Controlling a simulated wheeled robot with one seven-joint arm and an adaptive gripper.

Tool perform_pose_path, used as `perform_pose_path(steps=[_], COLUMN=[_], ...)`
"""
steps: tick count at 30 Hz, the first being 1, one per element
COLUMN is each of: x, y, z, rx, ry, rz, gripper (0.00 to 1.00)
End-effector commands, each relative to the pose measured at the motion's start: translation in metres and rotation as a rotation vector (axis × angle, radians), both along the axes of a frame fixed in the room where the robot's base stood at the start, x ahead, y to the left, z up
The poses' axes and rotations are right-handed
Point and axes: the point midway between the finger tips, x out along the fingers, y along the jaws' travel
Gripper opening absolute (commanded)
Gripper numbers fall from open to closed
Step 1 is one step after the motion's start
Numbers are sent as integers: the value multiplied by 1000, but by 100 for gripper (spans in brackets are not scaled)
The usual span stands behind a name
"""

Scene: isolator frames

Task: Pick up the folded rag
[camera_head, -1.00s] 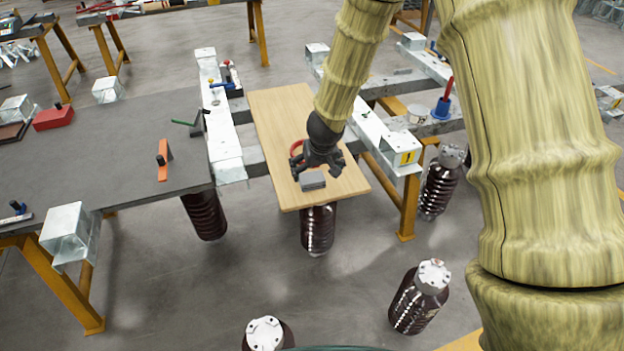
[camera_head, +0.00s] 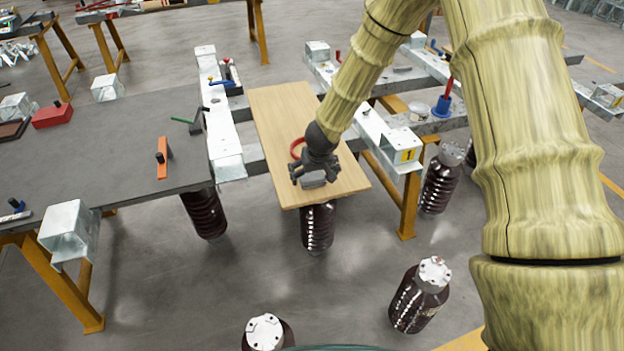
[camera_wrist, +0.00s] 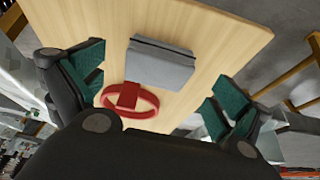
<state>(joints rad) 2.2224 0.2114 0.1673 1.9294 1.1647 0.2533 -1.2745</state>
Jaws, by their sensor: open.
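The folded rag (camera_wrist: 162,62) is a flat grey block lying on the light wooden board. In the wrist view it lies ahead of my gripper (camera_wrist: 148,92), between the lines of the two green-padded fingers, with no finger touching it. In the head view my gripper (camera_head: 314,182) is above the near end of the board. It partly covers the grey rag (camera_head: 315,181) there. My gripper is open and empty.
A red ring-shaped object (camera_wrist: 128,101) lies on the board close to the rag. The wooden board (camera_head: 275,110) rests between white metal beams (camera_head: 228,150). A grey table (camera_head: 90,150) with tools stands to the left. Dark ribbed insulators (camera_head: 420,295) stand on the floor.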

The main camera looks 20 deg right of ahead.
Motion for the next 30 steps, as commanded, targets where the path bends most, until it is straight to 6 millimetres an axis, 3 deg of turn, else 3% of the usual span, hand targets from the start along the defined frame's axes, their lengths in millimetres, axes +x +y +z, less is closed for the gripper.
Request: perform_pose_path(steps=[9, 19, 20, 27, 30], x=[9, 11, 11, 11, 11], y=[-2, -2, -2, -2, -2], z=[-28, -31, -31, -31, -31], rx=[2, 0, 0, 0, 0], ry=[1, 0, 0, 0, 0], rz=[-1, -1, -1, -1, -1], gripper=[100, 100, 98, 56, 55])
